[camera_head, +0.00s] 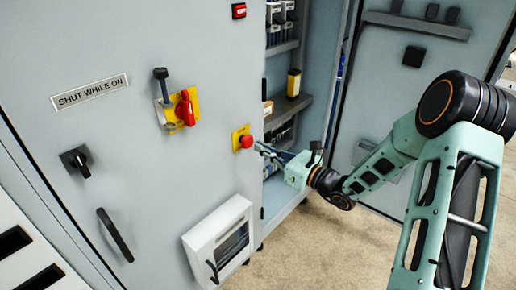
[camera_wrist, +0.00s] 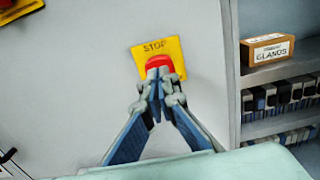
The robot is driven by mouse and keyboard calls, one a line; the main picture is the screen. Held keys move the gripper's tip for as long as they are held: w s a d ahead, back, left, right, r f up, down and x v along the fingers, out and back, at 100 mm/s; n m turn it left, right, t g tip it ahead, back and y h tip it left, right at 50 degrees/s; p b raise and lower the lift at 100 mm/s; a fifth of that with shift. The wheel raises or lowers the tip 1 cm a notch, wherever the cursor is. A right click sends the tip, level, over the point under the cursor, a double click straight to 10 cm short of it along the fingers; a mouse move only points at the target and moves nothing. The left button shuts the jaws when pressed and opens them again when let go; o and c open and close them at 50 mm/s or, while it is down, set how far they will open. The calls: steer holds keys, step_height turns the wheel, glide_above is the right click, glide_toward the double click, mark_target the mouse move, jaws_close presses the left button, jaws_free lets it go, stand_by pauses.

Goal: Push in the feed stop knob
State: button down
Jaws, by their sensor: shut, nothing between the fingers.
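The feed stop knob (camera_head: 246,141) is a red mushroom button on a yellow plate (camera_head: 237,132), on the grey cabinet face near its right edge. In the wrist view the red knob (camera_wrist: 159,63) sits on the yellow plate (camera_wrist: 174,46) marked "STOP". My gripper (camera_head: 260,147) is shut and empty, its fingers aimed at the knob. In the wrist view my gripper's fingertips (camera_wrist: 160,74) overlap the knob's lower part and hide it. I cannot tell whether they touch it.
A red rotary switch (camera_head: 184,108) on a yellow plate, a black handle (camera_head: 115,235), a black selector (camera_head: 75,161) and a white framed box (camera_head: 219,240) are on the cabinet face. The open cabinet interior with shelves (camera_head: 287,108) is right of the knob. A "GLANDS" box (camera_wrist: 267,48) stands on a shelf.

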steer(key=v, duration=1.1)
steer(key=shift+d, duration=0.2)
steer(key=shift+s+f, duration=0.1)
steer(key=shift+f, duration=0.05)
